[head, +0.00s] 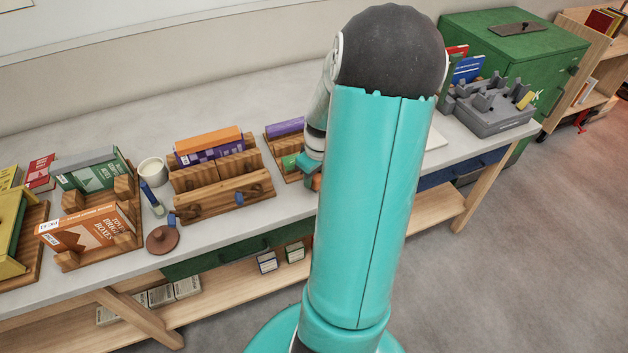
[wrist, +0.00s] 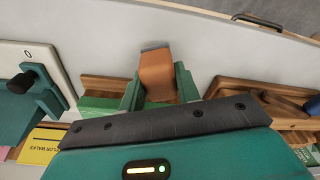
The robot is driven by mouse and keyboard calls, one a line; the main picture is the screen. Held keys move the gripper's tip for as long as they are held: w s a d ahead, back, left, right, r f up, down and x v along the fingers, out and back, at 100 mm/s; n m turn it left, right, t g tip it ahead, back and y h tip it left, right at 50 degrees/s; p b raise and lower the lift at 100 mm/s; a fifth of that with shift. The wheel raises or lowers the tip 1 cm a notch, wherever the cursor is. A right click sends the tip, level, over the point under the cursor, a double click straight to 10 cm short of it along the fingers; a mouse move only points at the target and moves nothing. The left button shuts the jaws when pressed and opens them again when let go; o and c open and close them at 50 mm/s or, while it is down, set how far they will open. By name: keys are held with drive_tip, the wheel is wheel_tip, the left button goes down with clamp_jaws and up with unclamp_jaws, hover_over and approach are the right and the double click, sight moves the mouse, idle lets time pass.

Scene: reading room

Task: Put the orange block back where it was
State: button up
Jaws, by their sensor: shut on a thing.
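The orange block (wrist: 157,72) is held between the two green fingers of my gripper (wrist: 158,92) in the wrist view. In the head view my gripper (head: 312,172) is beside the right wooden rack (head: 283,155), mostly hidden behind my arm. A small part of the orange block (head: 316,183) shows there below the fingers. The block appears to be above the grey table (head: 235,217), close to the rack's front; I cannot tell whether it touches anything.
A wooden rack (head: 222,190) with purple and orange books stands to the left. A white cup (head: 152,171), a brown lid (head: 162,239) and a book stand (head: 127,220) are further left. A grey holder (head: 490,112) stands at right. The table's front strip is partly clear.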

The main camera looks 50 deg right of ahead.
drive_tip(key=shift+f, duration=1)
drive_tip(key=shift+f, duration=0.2)
drive_tip(key=o, duration=0.9)
drive_tip(key=shift+r, duration=0.1)
